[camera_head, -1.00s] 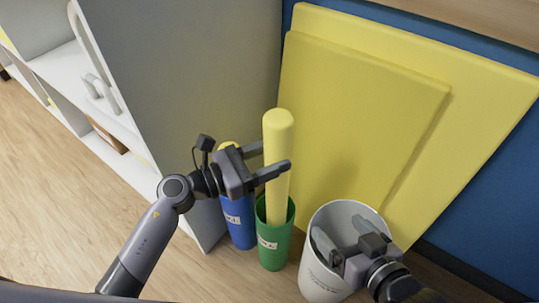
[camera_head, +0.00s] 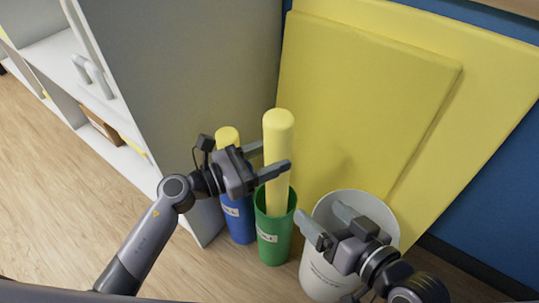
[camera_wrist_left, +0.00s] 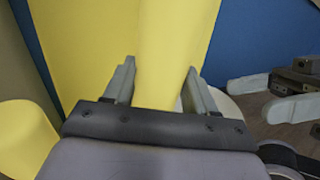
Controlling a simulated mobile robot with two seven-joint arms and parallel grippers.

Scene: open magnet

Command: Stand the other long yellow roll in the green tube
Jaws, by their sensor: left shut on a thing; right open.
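A long yellow roll (camera_head: 278,130) stands almost upright in the green tube (camera_head: 272,245), its lower end hidden inside. My left gripper (camera_head: 276,160) is shut on this roll above the tube's rim. In the left wrist view the roll (camera_wrist_left: 165,60) rises between the two fingers. Another yellow roll (camera_head: 227,136) stands in the blue tube (camera_head: 238,222) to the left, partly hidden behind my left gripper; its top (camera_wrist_left: 25,140) also shows in the wrist view. My right gripper (camera_head: 327,221) is open and empty, over the white bin.
The white bin (camera_head: 318,280) stands just right of the green tube. Large yellow boards (camera_head: 350,100) lean on the blue wall behind. A grey cabinet side (camera_head: 185,100) is close on the left. The wooden floor at the left is clear.

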